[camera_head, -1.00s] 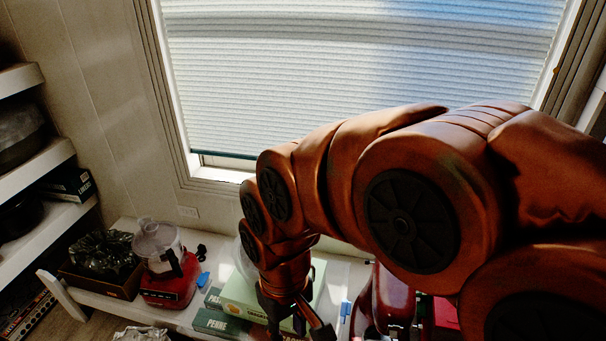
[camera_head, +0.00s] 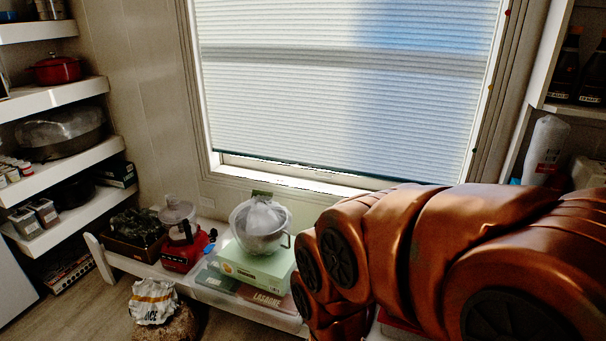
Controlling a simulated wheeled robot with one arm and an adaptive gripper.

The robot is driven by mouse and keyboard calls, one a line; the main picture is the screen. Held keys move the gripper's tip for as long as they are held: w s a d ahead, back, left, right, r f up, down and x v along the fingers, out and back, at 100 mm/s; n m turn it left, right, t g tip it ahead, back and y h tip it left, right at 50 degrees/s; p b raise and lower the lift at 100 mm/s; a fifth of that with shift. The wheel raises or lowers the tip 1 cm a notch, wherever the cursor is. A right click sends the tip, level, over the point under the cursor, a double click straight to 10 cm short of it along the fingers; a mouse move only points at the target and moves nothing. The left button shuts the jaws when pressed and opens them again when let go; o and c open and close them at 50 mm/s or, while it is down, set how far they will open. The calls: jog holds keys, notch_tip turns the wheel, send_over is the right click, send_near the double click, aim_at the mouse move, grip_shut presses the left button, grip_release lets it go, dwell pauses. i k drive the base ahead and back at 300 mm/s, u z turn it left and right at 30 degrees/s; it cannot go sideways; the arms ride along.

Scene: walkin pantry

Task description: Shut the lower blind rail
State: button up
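A pale pleated blind (camera_head: 340,90) covers most of the window. Its lower rail (camera_head: 300,167) is a thin dark strip along the blind's bottom edge. A narrow uncovered gap shows between the rail and the window sill (camera_head: 285,181). My arm fills the lower right, in front of the bench. My gripper is out of the frame or hidden behind the arm, and I see no contact with the rail.
A low white bench (camera_head: 140,264) under the window holds a red food processor (camera_head: 184,240), a green box (camera_head: 255,266) and a metal pot (camera_head: 260,228). White shelves (camera_head: 55,97) stand left. Shelves with bottles are at right.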

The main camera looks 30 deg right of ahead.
aim_at(340, 169)
jog(key=u, duration=0.6)
jog(key=i, duration=0.7)
jog(key=u, duration=0.5)
jog(key=i, duration=0.75)
jog(key=z, duration=0.85)
jog(key=i, duration=0.6)
jog(key=z, duration=0.6)
